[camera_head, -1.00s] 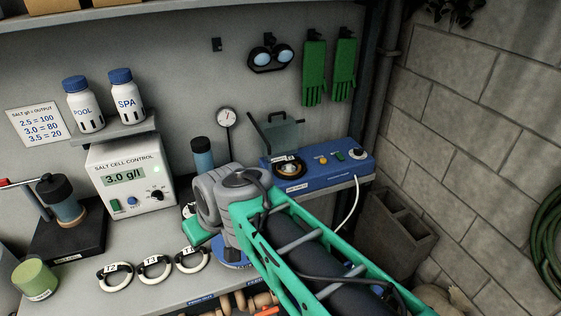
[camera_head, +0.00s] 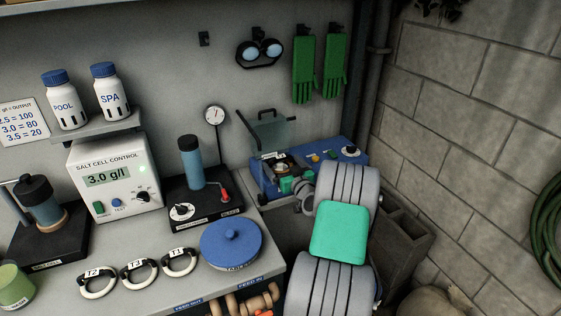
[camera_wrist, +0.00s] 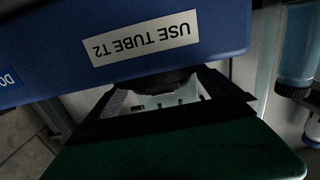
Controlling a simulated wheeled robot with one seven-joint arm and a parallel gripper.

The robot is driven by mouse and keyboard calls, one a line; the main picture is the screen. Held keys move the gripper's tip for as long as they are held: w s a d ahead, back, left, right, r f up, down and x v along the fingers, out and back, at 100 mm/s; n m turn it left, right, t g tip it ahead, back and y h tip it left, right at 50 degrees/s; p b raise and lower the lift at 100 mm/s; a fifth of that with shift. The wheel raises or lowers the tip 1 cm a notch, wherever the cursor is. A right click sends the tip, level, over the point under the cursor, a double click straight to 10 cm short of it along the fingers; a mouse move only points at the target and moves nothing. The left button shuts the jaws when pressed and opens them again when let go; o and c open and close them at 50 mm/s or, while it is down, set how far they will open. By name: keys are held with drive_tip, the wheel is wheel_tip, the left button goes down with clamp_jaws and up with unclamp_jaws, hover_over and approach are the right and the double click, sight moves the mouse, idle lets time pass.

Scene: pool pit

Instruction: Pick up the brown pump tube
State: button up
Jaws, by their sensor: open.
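A brownish ring-shaped tube (camera_head: 283,165) sits in the open head of the blue pump (camera_head: 325,152) on the bench's right side. It is small and partly covered, so I cannot tell its ends. My gripper (camera_head: 299,185) is close in front of the pump head, largely hidden by my arm in the head view. In the wrist view my gripper (camera_wrist: 172,98) is open below the blue pump front (camera_wrist: 225,30), which carries an upside-down label "USE TUBE T2" (camera_wrist: 145,37). I see no brown tube between the fingers there; the area is dark.
The pump's clear lid (camera_head: 272,130) stands raised. Rings T2 (camera_head: 98,286), T3 (camera_head: 139,277) and T1 (camera_head: 180,263) lie on the bench beside a blue disc lid (camera_head: 231,246). A black-based blue cylinder device (camera_head: 192,165) stands left of the pump. A block wall (camera_head: 470,130) bounds the right.

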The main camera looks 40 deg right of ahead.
drive_tip(key=shift+x, duration=1.2)
drive_tip(key=shift+c, duration=0.4)
drive_tip(key=c, duration=1.1)
drive_tip(key=shift+c, duration=0.3)
drive_tip(key=shift+r, duration=0.1)
